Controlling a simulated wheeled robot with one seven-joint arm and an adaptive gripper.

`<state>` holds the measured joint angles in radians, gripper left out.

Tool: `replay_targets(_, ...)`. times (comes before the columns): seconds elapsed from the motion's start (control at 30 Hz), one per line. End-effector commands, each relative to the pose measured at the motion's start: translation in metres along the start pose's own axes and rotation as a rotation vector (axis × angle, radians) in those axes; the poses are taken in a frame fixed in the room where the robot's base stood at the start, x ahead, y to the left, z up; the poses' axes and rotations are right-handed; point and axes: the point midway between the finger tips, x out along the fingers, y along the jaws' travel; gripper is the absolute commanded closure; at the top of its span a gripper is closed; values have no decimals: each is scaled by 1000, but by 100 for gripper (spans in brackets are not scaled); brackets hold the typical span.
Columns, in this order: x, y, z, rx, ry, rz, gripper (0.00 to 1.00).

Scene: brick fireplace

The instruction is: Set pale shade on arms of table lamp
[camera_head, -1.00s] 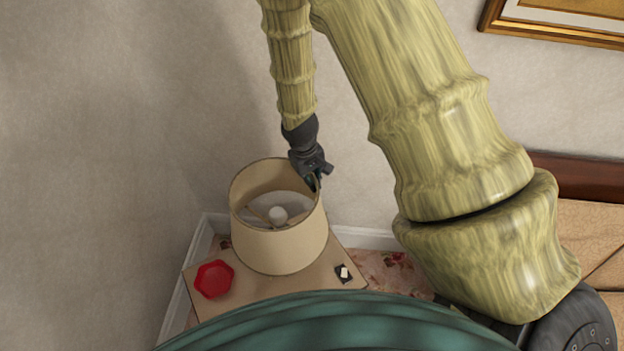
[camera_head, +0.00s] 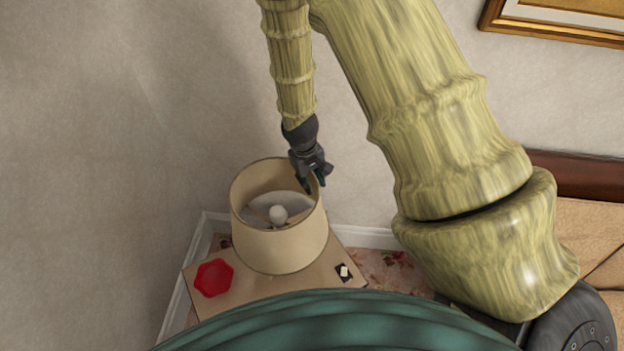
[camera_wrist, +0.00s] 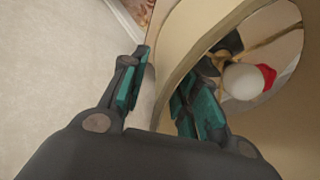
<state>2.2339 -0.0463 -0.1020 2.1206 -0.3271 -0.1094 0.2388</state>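The pale shade (camera_head: 282,248) stands upright around the table lamp on the small table. Through its open top I see the lamp's white bulb (camera_head: 278,214) and thin arms (camera_head: 258,214) beside it. The bulb also shows in the wrist view (camera_wrist: 243,82). Whether the shade bears on the arms all round is hard to see. My gripper (camera_head: 314,184) is at the shade's far right rim, fingers spread. In the wrist view my gripper (camera_wrist: 163,98) has one finger outside the shade wall (camera_wrist: 180,60) and one inside, with a gap outside the wall.
A red octagonal dish (camera_head: 214,278) lies on the small table (camera_head: 240,302) left of the shade. A small dark item with a pale top (camera_head: 344,272) lies at its right. Walls stand close behind and left. A framed picture (camera_head: 560,22) hangs at upper right.

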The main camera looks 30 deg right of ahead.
Motion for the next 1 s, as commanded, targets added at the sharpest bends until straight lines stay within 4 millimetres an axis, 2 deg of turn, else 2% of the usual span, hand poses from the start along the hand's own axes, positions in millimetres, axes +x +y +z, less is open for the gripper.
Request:
replay_targets(0.27, -14, 0, 0, 1, 1, 0, 70)
replay_targets(0.8, -88, 0, -1, 1, 2, -1, 70)
replay_targets(1.0, -109, 0, -1, 0, 2, -1, 70)
